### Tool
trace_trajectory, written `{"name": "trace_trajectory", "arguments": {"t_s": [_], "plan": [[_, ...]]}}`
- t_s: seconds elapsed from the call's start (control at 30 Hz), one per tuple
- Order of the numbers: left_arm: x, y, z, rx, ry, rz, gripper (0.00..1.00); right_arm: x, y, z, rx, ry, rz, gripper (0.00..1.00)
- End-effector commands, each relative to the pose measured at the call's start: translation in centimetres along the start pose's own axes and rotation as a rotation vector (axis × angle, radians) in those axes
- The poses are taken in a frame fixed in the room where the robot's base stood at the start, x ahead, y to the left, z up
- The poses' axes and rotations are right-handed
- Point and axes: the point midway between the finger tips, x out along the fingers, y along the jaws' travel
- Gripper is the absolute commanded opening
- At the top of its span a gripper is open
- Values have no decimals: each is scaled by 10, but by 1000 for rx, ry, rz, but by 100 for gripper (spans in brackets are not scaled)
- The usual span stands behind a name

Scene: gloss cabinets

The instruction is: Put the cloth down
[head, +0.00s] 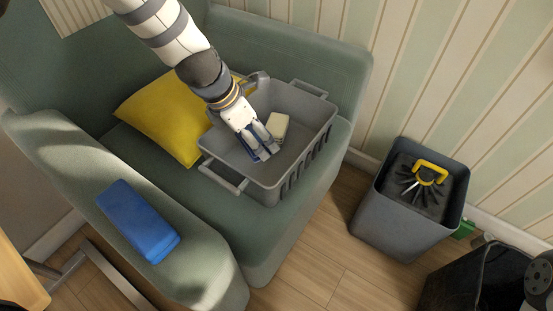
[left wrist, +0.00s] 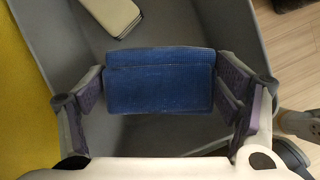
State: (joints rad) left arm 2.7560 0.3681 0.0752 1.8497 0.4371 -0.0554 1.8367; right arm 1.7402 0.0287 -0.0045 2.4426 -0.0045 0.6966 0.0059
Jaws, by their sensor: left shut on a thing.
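The blue cloth (left wrist: 160,84) is a folded, textured block between the fingers of my left gripper (head: 263,152). In the left wrist view the finger pads of the left gripper (left wrist: 162,92) stand at both its sides. In the head view the gripper points down into a grey basket (head: 207,171) on the green armchair and mostly hides the cloth. I cannot tell whether the cloth touches the basket floor.
A pale block (head: 278,127) lies in the basket beside the gripper. A yellow cushion (head: 165,118) is left of the basket. A blue folded item (head: 138,220) lies on the armrest. A grey bin (head: 392,218) holding a yellow-handled thing stands right, on the wooden floor.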

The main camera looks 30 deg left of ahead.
Motion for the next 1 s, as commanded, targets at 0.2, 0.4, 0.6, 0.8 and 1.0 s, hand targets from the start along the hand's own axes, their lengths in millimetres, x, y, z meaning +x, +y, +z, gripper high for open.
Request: {"name": "trace_trajectory", "arguments": {"t_s": [0.2, 0.4, 0.6, 0.8, 1.0], "plan": [[48, 1, -21, -19, 3, 3, 51, 15, 0, -3, 0, -19, 1, 40], [73, 0, -31, -15, 3, 2, 51, 22, 0, -4, 0, -28, 1, 40], [89, 1, -37, -13, -1, 4, 51, 26, 0, -6, 0, -33, 1, 40], [90, 1, -38, -12, 0, 4, 51, 26, 0, -6, 0, -33, 1, 40], [91, 1, -38, -11, 0, 4, 100, 26, 0, -6, 0, -33, 1, 40]]}}
